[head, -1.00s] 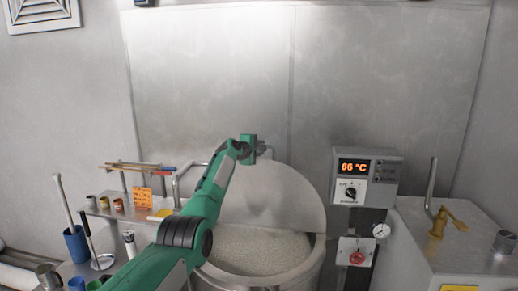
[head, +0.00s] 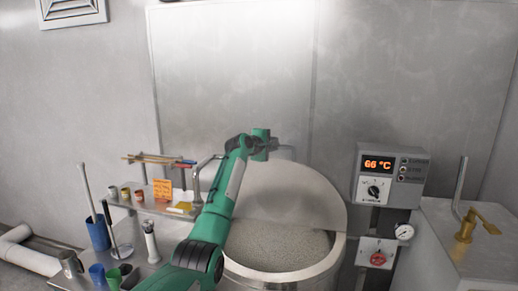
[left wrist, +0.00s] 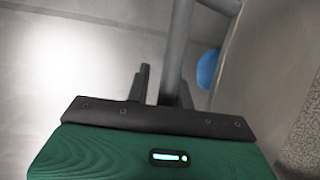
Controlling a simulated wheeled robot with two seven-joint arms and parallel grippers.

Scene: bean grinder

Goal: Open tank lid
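The tank (head: 335,262) stands in the lower middle of the head view, with pale granular contents showing inside. Its round grey lid (head: 300,195) is raised and leans up at the back of the opening. My left gripper (head: 274,143) is at the lid's upper edge, its fingers small and hard to make out there. In the left wrist view, a grey bar (left wrist: 179,50) passes between the two dark fingertips of the left gripper (left wrist: 165,88). A gap shows between the left finger and the bar. My right gripper is not in view.
A shelf (head: 150,205) with small cups and an orange card is at left. A brass tap (head: 476,224) stands at far right.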

